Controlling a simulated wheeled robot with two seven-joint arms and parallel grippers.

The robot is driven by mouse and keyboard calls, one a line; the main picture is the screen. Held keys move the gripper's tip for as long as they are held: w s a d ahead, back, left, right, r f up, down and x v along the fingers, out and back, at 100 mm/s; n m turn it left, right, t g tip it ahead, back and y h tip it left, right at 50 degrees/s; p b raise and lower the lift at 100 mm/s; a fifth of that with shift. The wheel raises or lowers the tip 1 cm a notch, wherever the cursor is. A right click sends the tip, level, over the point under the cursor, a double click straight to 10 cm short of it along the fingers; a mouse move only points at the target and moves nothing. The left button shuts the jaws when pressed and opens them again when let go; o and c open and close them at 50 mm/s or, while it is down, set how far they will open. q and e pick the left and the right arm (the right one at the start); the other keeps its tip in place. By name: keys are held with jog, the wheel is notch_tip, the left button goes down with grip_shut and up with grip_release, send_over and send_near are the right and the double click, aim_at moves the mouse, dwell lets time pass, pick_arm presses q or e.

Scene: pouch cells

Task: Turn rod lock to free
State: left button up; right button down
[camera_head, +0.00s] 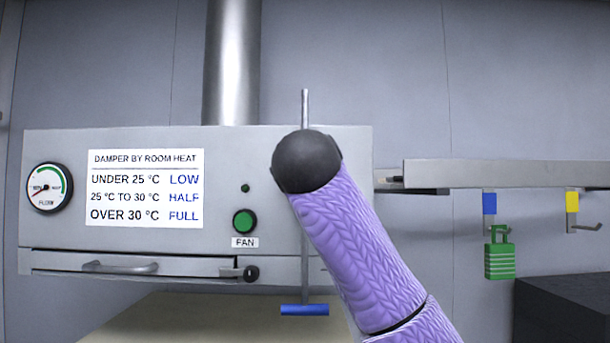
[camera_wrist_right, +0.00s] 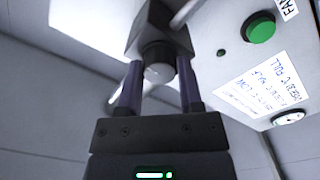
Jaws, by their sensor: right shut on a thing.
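A thin metal rod (camera_head: 305,108) runs vertically in front of the grey cabinet (camera_head: 330,140) and has a blue handle (camera_head: 305,310) at its lower end. In the right wrist view the rod (camera_wrist_right: 190,10) passes at a dark block, the rod lock (camera_wrist_right: 150,35). A round-faced grey knob (camera_wrist_right: 158,73) is on the block. My right gripper (camera_wrist_right: 160,80) is shut on this knob, one finger on each side. In the head view my purple right arm hides the lock and the gripper. The knob's lock position cannot be read. My left gripper is in no view.
The cabinet carries a damper sign (camera_head: 145,187), a flow gauge (camera_head: 50,188), a green fan button (camera_head: 245,221) and a drawer handle (camera_head: 120,267). A rail (camera_head: 500,174) at right has a green padlock (camera_head: 500,260) below it. A dark box (camera_head: 565,310) stands lower right.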

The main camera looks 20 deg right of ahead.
jog(key=shift+f, duration=0.15)
jog(key=shift+c, duration=1.2)
grip_release()
jog(key=b+v, duration=0.6)
jog(key=v, duration=0.4)
